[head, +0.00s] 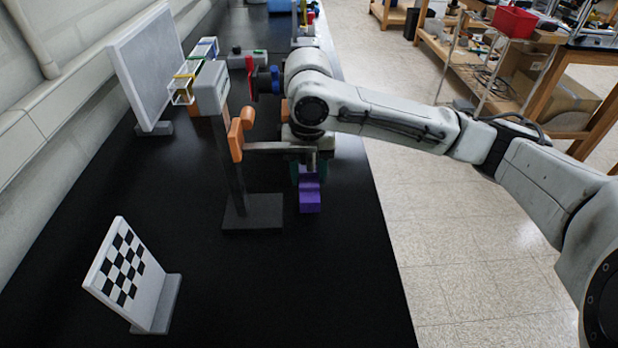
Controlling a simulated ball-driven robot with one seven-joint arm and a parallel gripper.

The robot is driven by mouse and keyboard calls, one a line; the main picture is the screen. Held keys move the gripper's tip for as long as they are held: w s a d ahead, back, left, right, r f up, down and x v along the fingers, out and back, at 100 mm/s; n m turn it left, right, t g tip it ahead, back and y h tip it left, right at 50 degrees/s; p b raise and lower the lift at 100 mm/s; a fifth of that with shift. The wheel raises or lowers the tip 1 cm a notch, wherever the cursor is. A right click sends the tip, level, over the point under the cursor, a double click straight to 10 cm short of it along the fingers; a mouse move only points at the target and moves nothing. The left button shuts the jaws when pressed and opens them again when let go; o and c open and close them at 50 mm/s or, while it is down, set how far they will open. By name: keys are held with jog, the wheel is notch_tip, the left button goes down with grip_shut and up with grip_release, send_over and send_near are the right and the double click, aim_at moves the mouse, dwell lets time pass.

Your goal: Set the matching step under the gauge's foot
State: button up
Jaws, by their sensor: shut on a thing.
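The gauge has a dark base (252,212), an upright post and a grey head (211,88). Orange parts (237,133) sit on its post. A metal bar (275,147) reaches right from the post to the gauge's foot (311,160), a small grey end piece. A purple stepped block (310,197) is just below the foot in the picture. Teal fingers of my gripper (308,170) show on either side of it, and the gripper is shut on it. The foot and bar partly cover the gripper. I cannot tell whether block and foot touch, or whether the block rests on the bench.
A checkerboard panel (122,268) stands at the front left of the black bench (300,290). A grey panel (147,70), clear-sided coloured holders (183,88) and a red-and-blue device (262,77) are farther back. The bench's right edge is close to the block.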

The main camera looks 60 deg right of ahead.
aim_at(309, 182)
jog(key=shift+f, duration=1.3)
jog(key=shift+f, duration=0.15)
jog(key=o, duration=1.2)
notch_tip(309, 182, up, 12)
jog(key=shift+r, duration=0.15)
